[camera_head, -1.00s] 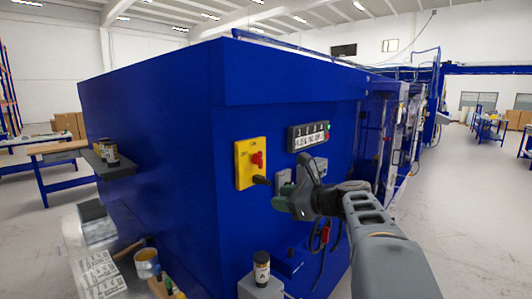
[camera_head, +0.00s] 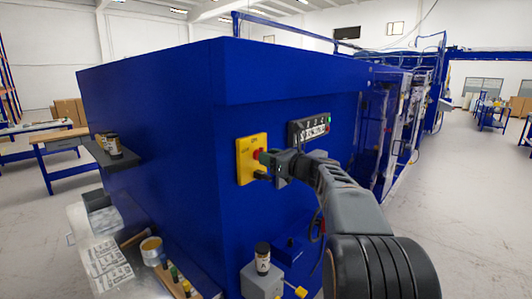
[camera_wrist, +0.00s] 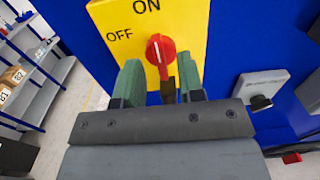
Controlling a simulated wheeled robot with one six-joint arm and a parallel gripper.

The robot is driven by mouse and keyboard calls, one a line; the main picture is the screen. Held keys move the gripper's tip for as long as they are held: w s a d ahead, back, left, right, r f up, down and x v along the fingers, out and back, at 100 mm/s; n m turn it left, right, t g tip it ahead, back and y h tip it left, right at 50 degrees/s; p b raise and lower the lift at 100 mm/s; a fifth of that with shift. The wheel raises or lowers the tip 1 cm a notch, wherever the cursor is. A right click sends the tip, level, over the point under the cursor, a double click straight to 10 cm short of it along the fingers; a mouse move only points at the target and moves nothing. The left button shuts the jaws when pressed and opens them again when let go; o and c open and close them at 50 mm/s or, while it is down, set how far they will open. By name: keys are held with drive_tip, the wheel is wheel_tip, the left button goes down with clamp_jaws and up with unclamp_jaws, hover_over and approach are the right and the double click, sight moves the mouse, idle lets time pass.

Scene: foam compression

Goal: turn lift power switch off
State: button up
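The power switch is a yellow plate (camera_head: 245,150) with a red rotary knob (camera_head: 256,154) on the blue machine's front face. In the wrist view the plate (camera_wrist: 185,20) reads ON at top and OFF to the left. The knob (camera_wrist: 160,48) has a white line that stands nearly upright, toward ON. My gripper (camera_head: 263,166) is at the plate's lower right, partly hiding it. In the wrist view its green fingers (camera_wrist: 160,75) are apart, with the knob just beyond and between their tips. I cannot tell whether they touch it.
A grey panel (camera_head: 309,131) with buttons and a green light sits right of the switch. A grey box (camera_wrist: 262,88) with a black knob is close to the gripper's right. A bottle on a grey block (camera_head: 262,283) stands below. A dark shelf (camera_head: 112,155) juts out left.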

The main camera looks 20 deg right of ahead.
drive_tip(key=shift+x, duration=0.85)
drive_tip(key=shift+c, duration=0.3)
clamp_jaws()
